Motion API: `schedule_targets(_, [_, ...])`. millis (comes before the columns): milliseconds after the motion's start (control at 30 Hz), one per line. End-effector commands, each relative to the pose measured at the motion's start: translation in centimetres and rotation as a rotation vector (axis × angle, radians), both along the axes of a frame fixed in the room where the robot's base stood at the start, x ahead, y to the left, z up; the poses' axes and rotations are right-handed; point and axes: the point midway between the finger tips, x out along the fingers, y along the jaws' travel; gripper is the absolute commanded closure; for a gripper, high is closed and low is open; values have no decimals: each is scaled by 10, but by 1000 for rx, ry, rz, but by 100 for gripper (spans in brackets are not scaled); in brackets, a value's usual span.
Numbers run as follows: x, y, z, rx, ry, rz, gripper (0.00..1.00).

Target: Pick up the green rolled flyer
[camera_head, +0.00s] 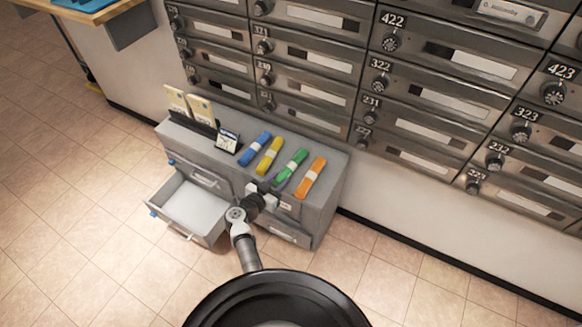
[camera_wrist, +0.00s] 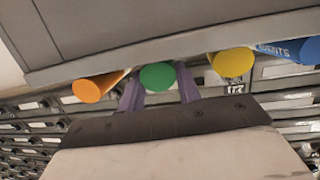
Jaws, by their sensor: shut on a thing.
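The green rolled flyer (camera_head: 296,162) lies on top of the grey cabinet, between the yellow and orange rolls, with a pale band around it. Its round green end (camera_wrist: 157,76) faces the wrist camera. My gripper (camera_head: 277,185) is at the near end of this roll, at the cabinet's front top edge. In the wrist view, the two purple fingers of my gripper (camera_wrist: 159,85) stand on either side of the green end, shut on it. I cannot tell whether the roll is lifted off the cabinet.
The yellow (camera_head: 272,151) and orange (camera_head: 313,173) rolls lie close on either side, with a blue roll (camera_head: 255,146) farther left. A black holder with cards (camera_head: 203,108) stands at the cabinet's left. A drawer (camera_head: 188,210) hangs open at lower left. Metal mailboxes (camera_head: 440,100) rise behind.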

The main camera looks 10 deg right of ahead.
Motion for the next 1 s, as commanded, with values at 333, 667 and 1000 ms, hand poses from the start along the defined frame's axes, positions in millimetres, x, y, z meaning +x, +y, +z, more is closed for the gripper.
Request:
schedule_targets(333, [0, 0, 6, 0, 0, 0, 88])
schedule_targets(667, [0, 0, 16, 1, -1, 0, 88])
schedule_targets(1000, [0, 0, 26, 0, 0, 0, 88])
